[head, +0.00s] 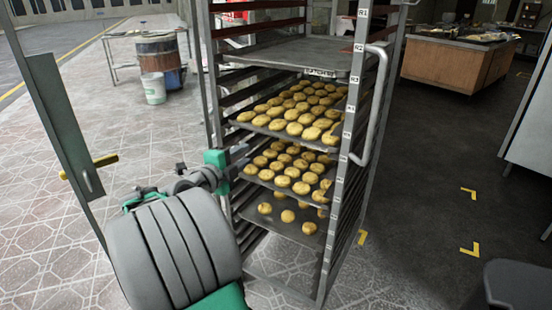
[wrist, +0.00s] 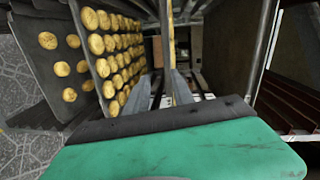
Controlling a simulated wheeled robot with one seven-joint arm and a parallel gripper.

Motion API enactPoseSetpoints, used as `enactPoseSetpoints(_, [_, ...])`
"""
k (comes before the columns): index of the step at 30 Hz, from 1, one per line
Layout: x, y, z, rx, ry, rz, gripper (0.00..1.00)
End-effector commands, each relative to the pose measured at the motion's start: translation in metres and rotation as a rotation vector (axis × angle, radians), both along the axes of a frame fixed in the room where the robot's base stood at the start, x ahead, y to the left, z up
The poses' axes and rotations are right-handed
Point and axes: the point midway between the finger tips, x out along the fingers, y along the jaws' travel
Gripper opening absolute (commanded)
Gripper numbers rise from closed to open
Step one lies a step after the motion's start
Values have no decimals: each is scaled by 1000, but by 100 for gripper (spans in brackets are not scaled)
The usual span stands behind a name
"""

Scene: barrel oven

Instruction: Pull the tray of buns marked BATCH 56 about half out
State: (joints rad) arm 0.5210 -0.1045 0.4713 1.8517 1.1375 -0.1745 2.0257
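Three trays of buns sit in the rack in the head view: a full upper tray (head: 240,123), a full middle tray (head: 325,202) and a sparsely filled lower tray (head: 300,235). A small label (head: 319,72) under the empty top tray seems to read BATCH; its number is unclear. My gripper (wrist: 161,88) is open at the rack's near left side. In the wrist view a narrow yellowish strip (wrist: 168,45) shows between its fingers, perhaps a tray edge-on; I cannot tell whether they touch it. The fingertips are hidden in the head view.
The rack (head: 345,160) has marked levels and a vertical handle (head: 374,110) on its right. An empty tray (head: 300,55) sits above the buns. A barrel (head: 158,60), a white bucket (head: 153,88) and a wooden counter (head: 455,65) stand behind.

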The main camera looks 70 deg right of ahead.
Motion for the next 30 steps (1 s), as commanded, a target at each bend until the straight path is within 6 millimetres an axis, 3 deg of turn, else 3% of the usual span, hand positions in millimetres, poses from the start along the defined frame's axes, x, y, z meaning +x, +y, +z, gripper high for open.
enactPoseSetpoints(1, [-10, -9, -6, -54, -49, -38, 29])
enactPoseSetpoints(4, [-21, -17, 5, -120, -108, -69, 29])
enactPoseSetpoints(13, [-26, -47, 16, -125, -115, -75, 29])
enactPoseSetpoints(30, [-35, -119, 4, -124, -119, -72, 29])
